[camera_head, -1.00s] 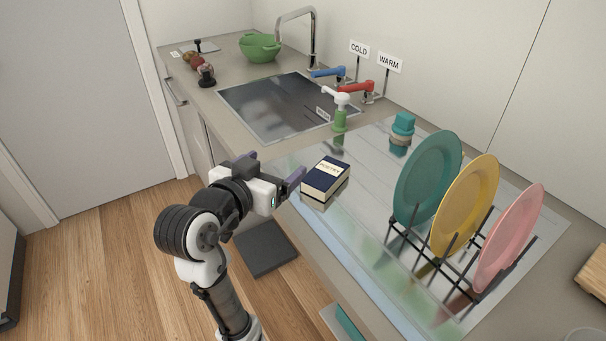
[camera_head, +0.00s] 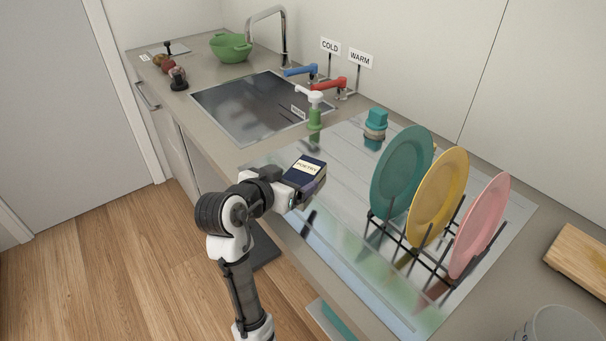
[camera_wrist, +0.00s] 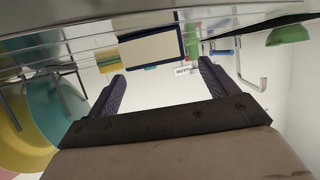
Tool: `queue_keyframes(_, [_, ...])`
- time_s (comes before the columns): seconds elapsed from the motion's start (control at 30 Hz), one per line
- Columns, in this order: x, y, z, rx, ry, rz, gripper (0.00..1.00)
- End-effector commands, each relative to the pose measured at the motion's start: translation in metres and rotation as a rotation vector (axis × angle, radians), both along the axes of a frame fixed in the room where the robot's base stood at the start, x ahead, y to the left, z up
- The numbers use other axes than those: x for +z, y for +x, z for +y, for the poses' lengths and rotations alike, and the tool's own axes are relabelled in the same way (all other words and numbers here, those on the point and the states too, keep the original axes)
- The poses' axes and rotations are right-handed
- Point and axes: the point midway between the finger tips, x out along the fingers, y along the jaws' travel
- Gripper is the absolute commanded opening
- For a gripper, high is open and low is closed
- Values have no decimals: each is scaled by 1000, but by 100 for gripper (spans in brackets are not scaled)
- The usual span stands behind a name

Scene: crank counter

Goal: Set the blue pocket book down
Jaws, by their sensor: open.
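The blue pocket book (camera_head: 306,166), dark blue with a cream "POETRY" label, lies at the near left edge of the shiny drainboard (camera_head: 345,250). My gripper (camera_head: 308,190) is at the book's near side, with a purple finger showing beside it; the book partly hides the gripper. In the wrist view, both purple fingers of my gripper (camera_wrist: 160,75) are spread with an empty gap. The book's pale page side and blue cover edges (camera_wrist: 150,48) show just beyond the fingertips, roughly in line with the gap. I cannot tell whether a finger touches it.
A rack holds a teal plate (camera_head: 402,170), a yellow plate (camera_head: 438,198) and a pink plate (camera_head: 480,225) to the right. A green soap bottle (camera_head: 315,117) and teal-topped container (camera_head: 375,125) stand behind. The sink (camera_head: 248,105) lies back left. Bare drainboard lies between book and rack.

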Motion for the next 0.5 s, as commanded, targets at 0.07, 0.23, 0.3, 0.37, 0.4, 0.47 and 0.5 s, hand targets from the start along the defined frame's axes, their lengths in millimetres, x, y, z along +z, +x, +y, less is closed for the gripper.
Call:
queue_keyframes(0.07, [-3, 9, -9, -4, 0, 5, 85])
queue_keyframes(0.23, [-12, 26, -19, -2, -1, 3, 85])
queue_keyframes(0.3, [-14, 29, -20, -1, 0, 1, 85])
queue_keyframes(0.37, [-15, 30, -21, 0, 1, 0, 85])
queue_keyframes(0.4, [-15, 30, -21, 0, 1, 0, 85])
queue_keyframes(0.47, [-15, 30, -21, 0, 1, 0, 85])
queue_keyframes(0.5, [-15, 30, -21, 0, 1, 0, 85])
